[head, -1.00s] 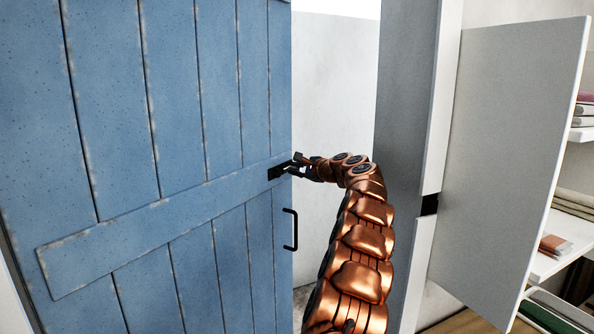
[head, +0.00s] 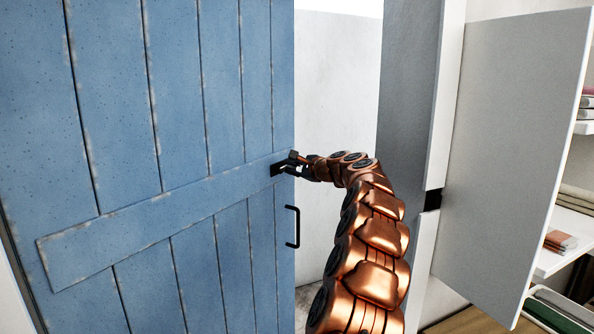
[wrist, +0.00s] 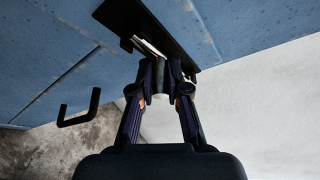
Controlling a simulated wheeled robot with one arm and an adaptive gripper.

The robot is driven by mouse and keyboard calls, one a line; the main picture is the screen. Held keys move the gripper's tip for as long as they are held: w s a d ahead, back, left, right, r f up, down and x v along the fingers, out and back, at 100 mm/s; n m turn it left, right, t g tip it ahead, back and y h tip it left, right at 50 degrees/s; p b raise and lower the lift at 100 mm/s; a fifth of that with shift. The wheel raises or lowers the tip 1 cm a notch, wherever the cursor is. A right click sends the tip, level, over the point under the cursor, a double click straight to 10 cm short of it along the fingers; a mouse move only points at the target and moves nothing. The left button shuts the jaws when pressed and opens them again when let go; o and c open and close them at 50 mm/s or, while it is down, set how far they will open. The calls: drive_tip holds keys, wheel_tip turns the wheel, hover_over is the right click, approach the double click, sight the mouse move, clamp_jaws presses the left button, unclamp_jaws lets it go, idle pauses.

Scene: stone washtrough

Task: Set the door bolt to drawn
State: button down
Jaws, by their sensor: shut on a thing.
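The blue plank door (head: 110,130) fills the left of the head view and stands ajar, with an open gap at its right edge. The door bolt (head: 277,169) is a small dark fitting at the right end of the door's cross rail. In the wrist view its black plate (wrist: 150,27) lies on the blue boards, with a pale metal piece (wrist: 148,46) at the fingertips. My gripper (head: 291,165) is at the bolt; in the wrist view its fingers (wrist: 163,72) are shut on the bolt. The fingers partly hide the bolt, so I cannot tell how far it is slid.
A black pull handle (head: 296,227) sits on the door below the bolt.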

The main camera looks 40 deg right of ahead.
drive_tip(key=shift+s+a, duration=0.1)
drive_tip(key=shift+a, duration=0.5)
drive_tip(key=c, duration=1.4)
unclamp_jaws()
drive_tip(key=shift+a, duration=0.2)
drive_tip(key=shift+o, duration=1.2)
drive_tip(key=shift+d, duration=0.15)
drive_tip(key=shift+s, duration=0.15)
drive_tip(key=v, duration=1.1)
drive_tip(key=shift+s, duration=0.35)
drive_tip(key=shift+r, duration=0.15)
